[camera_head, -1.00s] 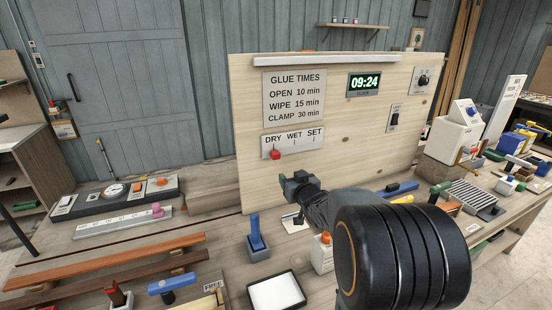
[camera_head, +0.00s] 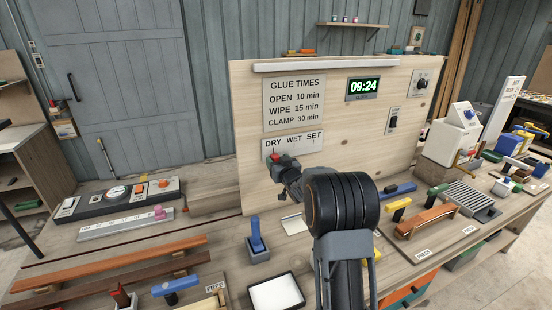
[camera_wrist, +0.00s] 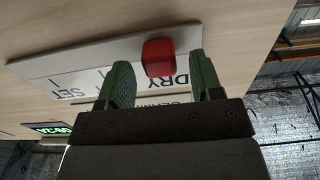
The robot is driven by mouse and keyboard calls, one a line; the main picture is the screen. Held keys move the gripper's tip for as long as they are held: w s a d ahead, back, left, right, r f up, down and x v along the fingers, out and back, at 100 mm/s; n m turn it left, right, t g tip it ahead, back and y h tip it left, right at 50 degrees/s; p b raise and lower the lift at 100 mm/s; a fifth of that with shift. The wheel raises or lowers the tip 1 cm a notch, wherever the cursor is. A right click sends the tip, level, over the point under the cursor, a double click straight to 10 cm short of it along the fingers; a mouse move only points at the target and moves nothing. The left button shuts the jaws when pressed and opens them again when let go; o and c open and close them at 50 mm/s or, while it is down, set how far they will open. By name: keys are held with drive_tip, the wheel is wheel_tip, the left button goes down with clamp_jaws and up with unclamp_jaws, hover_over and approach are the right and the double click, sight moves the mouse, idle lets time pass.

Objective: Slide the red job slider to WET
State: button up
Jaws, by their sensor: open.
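The red job slider (camera_wrist: 158,57) is a small red block on the white DRY/WET/SET plate (camera_head: 310,145) of the upright board. It sits at the DRY end. In the wrist view the lettering is upside down. My gripper (camera_head: 277,163) is at the plate's DRY end and largely hides the slider in the head view. In the wrist view its two green fingers are open, one on each side of the slider. The slider looks nearer the right finger, with no clear contact. WET is the middle mark.
The GLUE TIMES sign (camera_head: 294,103) is above the plate. The clock (camera_head: 362,88), a switch (camera_head: 393,120) and a knob (camera_head: 422,82) are farther right on the board. A blue-handled tool (camera_head: 257,236) stands on the bench below. The board right of the plate is bare.

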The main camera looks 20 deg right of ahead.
drive_tip(key=shift+w, duration=0.7)
clamp_jaws()
